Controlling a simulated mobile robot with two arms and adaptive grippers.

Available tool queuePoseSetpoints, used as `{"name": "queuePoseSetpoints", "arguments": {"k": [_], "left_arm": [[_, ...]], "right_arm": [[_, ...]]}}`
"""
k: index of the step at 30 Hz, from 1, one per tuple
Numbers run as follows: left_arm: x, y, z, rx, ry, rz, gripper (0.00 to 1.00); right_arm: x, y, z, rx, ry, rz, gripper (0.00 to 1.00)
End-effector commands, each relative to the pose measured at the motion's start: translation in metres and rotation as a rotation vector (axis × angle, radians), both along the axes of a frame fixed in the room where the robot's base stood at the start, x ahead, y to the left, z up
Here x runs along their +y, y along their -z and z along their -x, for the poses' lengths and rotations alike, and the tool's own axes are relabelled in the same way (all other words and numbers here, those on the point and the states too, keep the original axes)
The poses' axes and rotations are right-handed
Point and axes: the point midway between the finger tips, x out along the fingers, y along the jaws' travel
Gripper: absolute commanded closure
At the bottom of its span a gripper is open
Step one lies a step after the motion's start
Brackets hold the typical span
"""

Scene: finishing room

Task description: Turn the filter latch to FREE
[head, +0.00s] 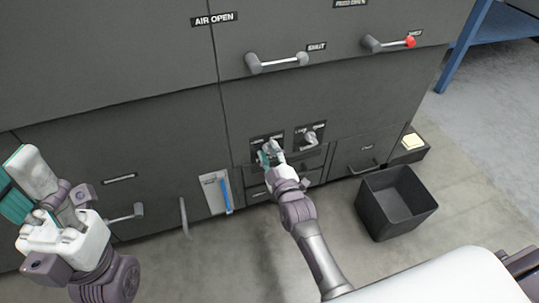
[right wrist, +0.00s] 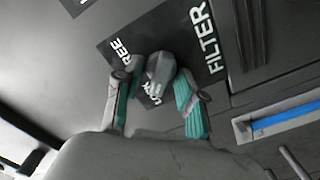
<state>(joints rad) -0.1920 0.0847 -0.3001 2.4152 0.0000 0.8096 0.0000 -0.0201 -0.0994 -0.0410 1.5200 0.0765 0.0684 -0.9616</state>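The filter latch (right wrist: 160,68) is a grey knob on a dark plate marked FILTER (right wrist: 205,40), with FREE at the upper left and a partly hidden LOCK label below. Its narrow end points down toward LOCK. My right gripper (right wrist: 158,95) is open, with one teal-padded finger on each side of the latch and gaps visible beside it. In the head view my right gripper (head: 270,157) is at the same plate and covers much of the latch. My left gripper (head: 32,185) is at the far left, away from the latch; its finger gap is unclear.
A second knob (head: 310,137) sits on a plate just right of the filter plate. Bar handles (head: 277,62) stick out above. A blue strip in a pale panel (head: 212,192) is to the left. An open black bin (head: 395,205) stands on the floor at right.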

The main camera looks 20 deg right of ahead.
Motion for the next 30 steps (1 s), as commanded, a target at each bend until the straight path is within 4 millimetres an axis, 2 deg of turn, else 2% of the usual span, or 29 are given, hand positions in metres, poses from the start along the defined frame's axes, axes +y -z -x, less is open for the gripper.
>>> {"name": "queuePoseSetpoints", "arguments": {"k": [7,14,15,27,30], "left_arm": [[0.000,-0.001,0.000,-0.002,0.000,0.000,0.60],[0.000,-0.001,0.000,-0.002,0.000,0.000,0.60],[0.000,-0.001,0.000,-0.002,0.000,0.001,0.60],[0.001,-0.006,0.003,0.006,0.001,0.008,0.60],[0.001,0.005,0.003,0.055,0.003,0.001,0.60]], "right_arm": [[0.000,0.000,-0.001,0.001,0.000,0.000,0.60],[0.000,0.000,0.000,0.001,-0.001,0.000,0.97],[0.000,0.000,0.000,0.001,-0.001,0.000,1.00],[0.000,-0.002,0.000,0.006,-0.001,-0.087,1.00],[0.000,-0.003,0.000,0.008,-0.001,-0.153,1.00]]}}
